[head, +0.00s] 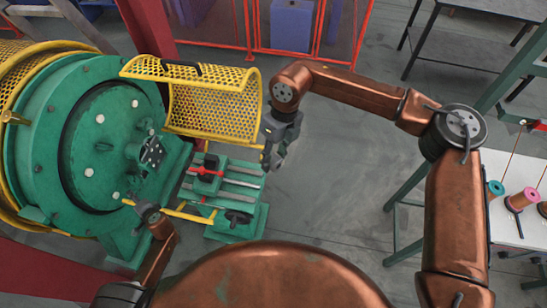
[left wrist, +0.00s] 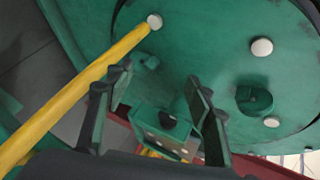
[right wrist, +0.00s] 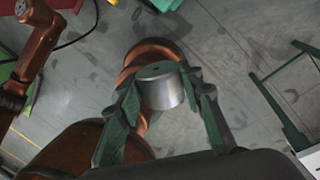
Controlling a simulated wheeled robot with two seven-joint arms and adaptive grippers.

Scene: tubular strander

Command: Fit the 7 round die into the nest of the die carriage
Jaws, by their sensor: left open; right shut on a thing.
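My right gripper (head: 275,148) is raised over the floor, right of the yellow perforated guard. In the right wrist view its fingers (right wrist: 166,98) are shut on a short silvery cylinder, the round die (right wrist: 160,87). The die is hard to make out in the head view. My left gripper (left wrist: 158,100) is open in front of the green disc. A green block with a dark round opening (left wrist: 168,122) shows between its fingers; I cannot tell whether it is the nest. A green base with metal rails (head: 232,183) and a red-handled part stands below the guard; the carriage is not clearly distinguishable.
The large green disc (head: 105,165) with pale bolts fills the left. The yellow perforated guard (head: 212,108) stands raised between it and my right gripper. A yellow bar (left wrist: 85,95) crosses beside my left gripper. A table with spools (head: 515,232) is at right. The middle floor is clear.

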